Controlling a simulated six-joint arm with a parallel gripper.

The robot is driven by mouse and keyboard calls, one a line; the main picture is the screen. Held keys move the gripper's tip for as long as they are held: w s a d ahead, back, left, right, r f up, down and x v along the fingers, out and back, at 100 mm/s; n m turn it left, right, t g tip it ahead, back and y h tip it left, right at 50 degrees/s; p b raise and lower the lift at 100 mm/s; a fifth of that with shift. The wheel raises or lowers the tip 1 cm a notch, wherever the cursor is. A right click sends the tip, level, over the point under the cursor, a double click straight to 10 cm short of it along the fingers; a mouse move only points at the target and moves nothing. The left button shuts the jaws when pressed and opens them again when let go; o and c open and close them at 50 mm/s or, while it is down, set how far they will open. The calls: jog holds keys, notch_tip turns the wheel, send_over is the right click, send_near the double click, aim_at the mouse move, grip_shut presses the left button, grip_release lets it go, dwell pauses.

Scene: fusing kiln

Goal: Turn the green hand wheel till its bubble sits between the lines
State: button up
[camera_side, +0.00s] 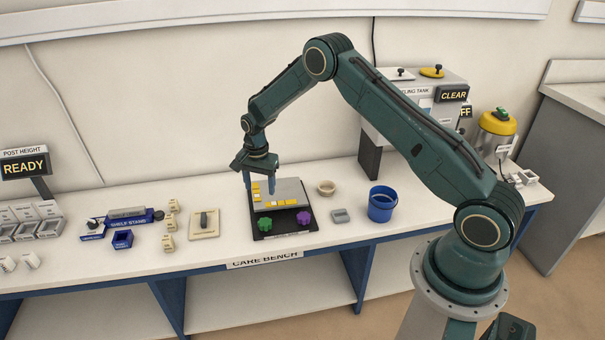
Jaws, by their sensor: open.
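The green hand wheel (265,224) is at the front left of a dark base on the bench, below a pale grey plate (290,191) with yellow marks along its left and front edges. A purple hand wheel (304,218) is to its right on the same base. My gripper (258,184) is open, fingers down, above or at the plate, behind the green wheel and apart from it. I cannot tell whether the fingertips touch the plate. The bubble and its lines are too small to make out.
A beige bowl (326,187), a grey block (341,216) and a blue bucket (382,205) stand to the right. A switch plate (204,224) and several beige blocks are to the left.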

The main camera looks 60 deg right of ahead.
aim_at(264, 223)
jog(key=shift+d+f, duration=0.15)
jog(key=shift+f, duration=0.65)
jog(key=shift+f, duration=6.85)
jog(key=c, duration=1)
